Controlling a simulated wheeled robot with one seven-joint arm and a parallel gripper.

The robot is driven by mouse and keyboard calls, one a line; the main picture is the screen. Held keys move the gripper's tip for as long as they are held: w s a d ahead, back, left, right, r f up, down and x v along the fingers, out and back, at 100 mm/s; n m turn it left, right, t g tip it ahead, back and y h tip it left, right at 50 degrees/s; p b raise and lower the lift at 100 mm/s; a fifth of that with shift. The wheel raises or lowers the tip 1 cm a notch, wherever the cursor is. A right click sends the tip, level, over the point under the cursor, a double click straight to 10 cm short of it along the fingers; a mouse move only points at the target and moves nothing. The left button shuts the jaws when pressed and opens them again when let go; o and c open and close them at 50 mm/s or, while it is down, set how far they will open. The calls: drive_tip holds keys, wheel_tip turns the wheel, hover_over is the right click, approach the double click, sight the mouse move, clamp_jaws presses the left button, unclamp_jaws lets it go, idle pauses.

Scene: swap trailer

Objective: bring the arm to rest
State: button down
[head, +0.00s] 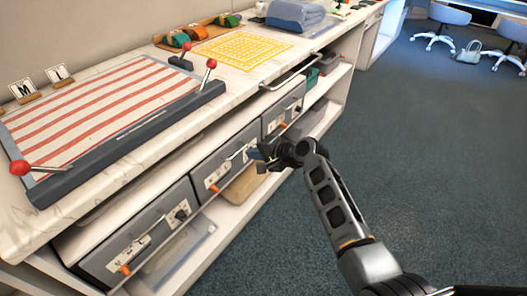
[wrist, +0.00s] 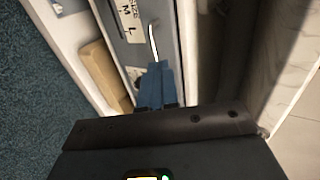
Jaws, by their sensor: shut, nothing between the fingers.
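My gripper (head: 256,154) is at the end of my extended arm, in front of the counter's drawer row in the head view. In the wrist view its blue fingers (wrist: 157,86) are together with nothing between them. The fingertips are close to a pale bar handle (wrist: 153,42) on a grey drawer front (wrist: 133,22). I cannot tell whether they touch it. In the head view the grey drawer (head: 222,165) lies just left of my gripper and looks closed.
The counter carries a red-striped board (head: 100,105) with red-knobbed levers, a yellow patterned mat (head: 242,47) and a folded blue towel (head: 294,14). A lower shelf holds a tan board (head: 243,186).

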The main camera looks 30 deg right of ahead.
drive_tip(key=s+a+f+n+h+p, duration=0.1)
drive_tip(key=s+n+h, duration=0.15)
drive_tip(key=s, duration=1.25)
drive_tip(key=s+a+f+n+h+p, duration=0.1)
drive_tip(key=s+f+n+h, duration=0.15)
drive_tip(key=s, duration=1.15)
drive_tip(key=s+a+r+n+t, duration=0.1)
drive_tip(key=s+a+r+n, duration=0.2)
drive_tip(key=s+r, duration=0.8)
drive_tip(key=s+a+r+n+t+p, duration=0.1)
drive_tip(key=s+a+r+n+t, duration=0.1)
drive_tip(key=s+r+n, duration=0.4)
drive_tip(key=s+a+r, duration=0.1)
drive_tip(key=s+r, duration=0.4)
drive_tip(key=r, duration=0.2)
drive_tip(key=shift+s+a+t+y, duration=0.15)
drive_tip(key=shift+a+t+y, duration=0.15)
drive_tip(key=shift+a+y, duration=0.1)
